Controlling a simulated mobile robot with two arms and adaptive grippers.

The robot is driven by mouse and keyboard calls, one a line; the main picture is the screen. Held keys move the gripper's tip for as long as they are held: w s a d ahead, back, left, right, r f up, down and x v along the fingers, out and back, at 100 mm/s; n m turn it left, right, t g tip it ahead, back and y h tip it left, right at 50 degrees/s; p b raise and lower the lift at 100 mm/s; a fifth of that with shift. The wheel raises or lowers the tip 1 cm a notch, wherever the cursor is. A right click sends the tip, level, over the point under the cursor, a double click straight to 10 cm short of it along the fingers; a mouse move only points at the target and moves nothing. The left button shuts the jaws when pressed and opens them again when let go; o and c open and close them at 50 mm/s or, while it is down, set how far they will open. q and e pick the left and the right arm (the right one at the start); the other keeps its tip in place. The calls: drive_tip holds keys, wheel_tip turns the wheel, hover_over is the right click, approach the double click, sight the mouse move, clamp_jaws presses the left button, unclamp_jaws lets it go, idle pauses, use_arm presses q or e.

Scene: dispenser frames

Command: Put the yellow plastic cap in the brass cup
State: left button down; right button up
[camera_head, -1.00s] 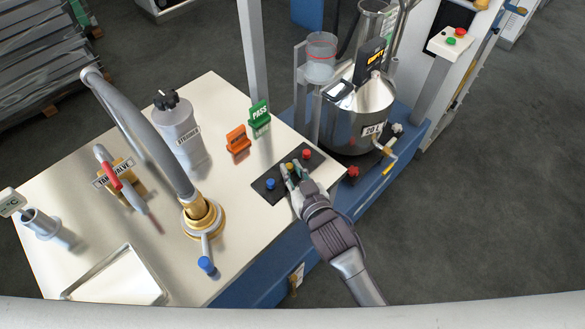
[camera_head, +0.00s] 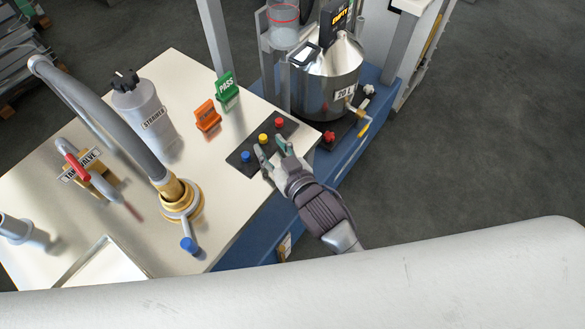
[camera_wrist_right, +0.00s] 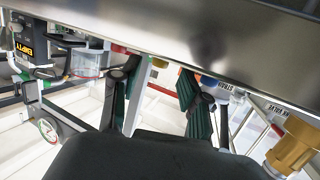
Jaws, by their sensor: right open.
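The yellow plastic cap (camera_head: 263,138) stands on a black strip (camera_head: 240,159) near the bench's right edge, between a blue cap (camera_head: 246,157) and a red cap (camera_head: 279,122). My right gripper (camera_head: 271,151) is open and empty, its two fingers spread just on the near side of the yellow cap. In the right wrist view the yellow cap (camera_wrist_right: 160,62) shows between the open fingers, partly cut off by a grey metal surface. My left gripper is out of view.
An orange sign (camera_head: 207,116) and green PASS sign (camera_head: 226,88) stand behind the strip. A steel kettle (camera_head: 330,80) is at the right. A grey hose (camera_head: 100,110), bottle (camera_head: 145,112), tap valve (camera_head: 88,176) and shallow tray (camera_head: 103,266) occupy the bench's left.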

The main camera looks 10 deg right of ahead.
drive_tip(key=b+v, duration=0.1)
drive_tip(key=v, duration=1)
drive_tip(key=shift+d, duration=0.4)
